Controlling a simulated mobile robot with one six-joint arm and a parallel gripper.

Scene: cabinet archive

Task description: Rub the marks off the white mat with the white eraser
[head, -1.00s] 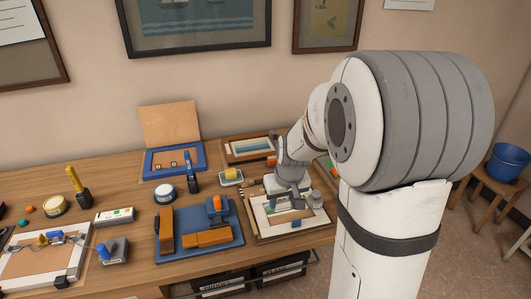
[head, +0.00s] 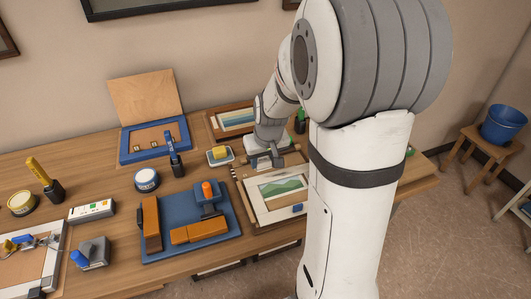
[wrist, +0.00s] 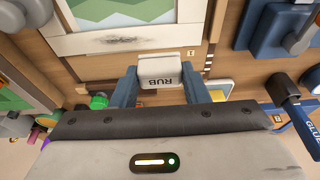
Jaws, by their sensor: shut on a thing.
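My gripper (wrist: 160,76) is shut on the white eraser (wrist: 158,72), lettered "RUB", with a blue finger on each side. In the head view my gripper (head: 264,161) is at the back edge of the white mat (head: 257,205); the eraser cannot be made out there. The mat surrounds a green landscape picture (head: 283,186). In the wrist view the white mat (wrist: 155,32) lies past the eraser, apart from it, and bears a grey smudge (wrist: 112,41). I cannot tell whether the eraser touches the wood below it.
A yellow block in a dish (head: 219,155) stands left of my gripper. A blue board with orange blocks (head: 190,222) lies left of the mat. A framed striped picture (head: 236,119) lies behind. A green-capped bottle (wrist: 98,101) is near my gripper. A small blue object (head: 297,208) lies at the mat's front.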

